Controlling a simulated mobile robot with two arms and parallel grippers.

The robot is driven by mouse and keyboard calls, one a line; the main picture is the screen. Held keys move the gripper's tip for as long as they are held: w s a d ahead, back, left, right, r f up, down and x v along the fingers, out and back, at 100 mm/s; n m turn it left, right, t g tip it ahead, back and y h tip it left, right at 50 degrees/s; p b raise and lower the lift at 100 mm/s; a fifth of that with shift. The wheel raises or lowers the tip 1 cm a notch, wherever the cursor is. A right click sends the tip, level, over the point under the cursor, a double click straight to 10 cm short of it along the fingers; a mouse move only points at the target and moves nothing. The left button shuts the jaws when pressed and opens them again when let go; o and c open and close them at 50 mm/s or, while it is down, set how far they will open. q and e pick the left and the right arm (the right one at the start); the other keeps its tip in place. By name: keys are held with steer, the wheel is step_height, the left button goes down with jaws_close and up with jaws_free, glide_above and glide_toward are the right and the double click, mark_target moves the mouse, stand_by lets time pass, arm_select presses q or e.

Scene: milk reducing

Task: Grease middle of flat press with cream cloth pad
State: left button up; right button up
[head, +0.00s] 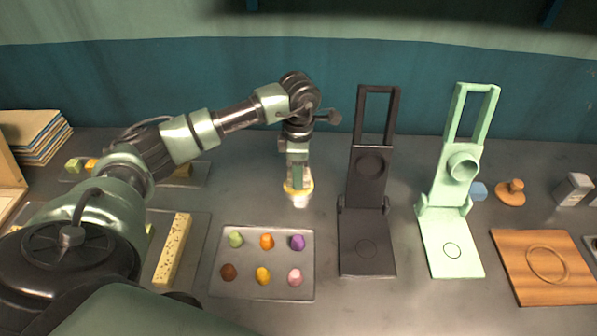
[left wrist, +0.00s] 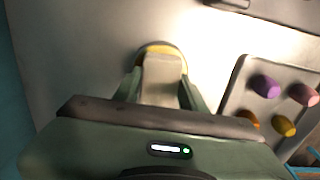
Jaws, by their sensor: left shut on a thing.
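My left gripper (head: 298,180) points down above the table, left of the presses. It is shut on a cream piece (left wrist: 162,80), which looks like the pad's grip. A yellow round rim (left wrist: 150,47) shows around its far end; the head view shows this yellow edge just below the fingertips, with a pale part under it. I cannot tell whether it touches the table. A dark press (head: 367,262) stands open, with a flat base marked by a circle. A mint green press (head: 453,262) stands open beside it, with a round raised cup on its lid. My right gripper is not in view.
A grey tray (head: 262,291) with several coloured lumps lies in front of my left gripper. A speckled yellow bar (head: 172,250) lies left of it. A wooden board (head: 510,278) with a ring and a small orange-brown knobbed piece (head: 511,194) are at the right.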

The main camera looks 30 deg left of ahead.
arm_select(q)
steer(key=shift+f, duration=0.1)
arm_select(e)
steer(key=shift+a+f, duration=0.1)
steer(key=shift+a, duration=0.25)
arm_select(q)
steer(key=shift+f+b, duration=0.4)
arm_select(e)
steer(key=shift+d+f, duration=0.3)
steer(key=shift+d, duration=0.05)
arm_select(q)
steer(key=shift+f, duration=0.1)
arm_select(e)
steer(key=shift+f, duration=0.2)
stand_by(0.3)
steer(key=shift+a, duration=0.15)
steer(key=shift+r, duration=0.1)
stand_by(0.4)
